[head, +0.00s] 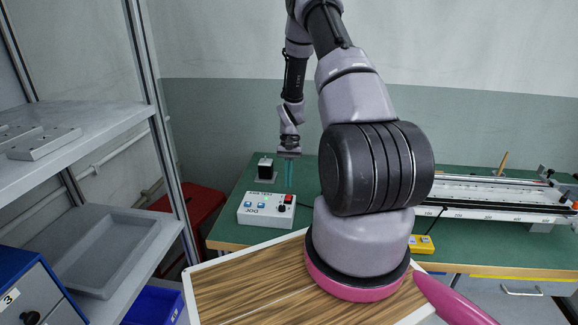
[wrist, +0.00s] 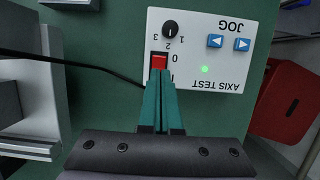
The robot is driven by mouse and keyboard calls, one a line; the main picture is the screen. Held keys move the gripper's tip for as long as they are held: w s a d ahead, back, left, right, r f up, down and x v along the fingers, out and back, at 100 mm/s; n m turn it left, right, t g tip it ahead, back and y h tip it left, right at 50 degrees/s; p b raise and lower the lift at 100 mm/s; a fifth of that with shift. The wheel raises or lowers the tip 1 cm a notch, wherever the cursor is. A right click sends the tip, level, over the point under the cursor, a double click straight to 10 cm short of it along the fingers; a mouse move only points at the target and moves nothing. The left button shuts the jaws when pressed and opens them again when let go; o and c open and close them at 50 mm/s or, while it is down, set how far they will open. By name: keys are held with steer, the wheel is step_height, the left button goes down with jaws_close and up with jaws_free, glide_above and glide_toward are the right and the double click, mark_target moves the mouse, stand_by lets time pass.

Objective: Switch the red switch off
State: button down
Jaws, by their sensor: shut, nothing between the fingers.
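The red switch (head: 289,199) sits at the right end of the white axis test box (head: 262,212) on the green table. In the wrist view the red switch (wrist: 159,62) is just beyond my fingertips, its lower part hidden by them. The box (wrist: 205,20) shows a lit green light (wrist: 205,69). My gripper (head: 289,184) points down over the switch, fingers shut and empty. In the wrist view the teal fingertips (wrist: 160,80) overlap the switch's lower edge; I cannot tell whether they touch it.
A black knob (wrist: 170,29) and blue jog buttons (wrist: 229,42) are on the same box. A black cable (wrist: 70,62) runs from it. A black motor block (head: 265,168) stands behind the box. A long rail device (head: 480,200) lies at right; a grey shelf (head: 75,130) stands at left.

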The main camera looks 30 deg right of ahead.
mark_target(288, 198)
steer(key=shift+x, duration=1.85)
steer(key=shift+s+a+f, duration=0.15)
steer(key=shift+s+f, duration=0.05)
steer(key=shift+f, duration=0.05)
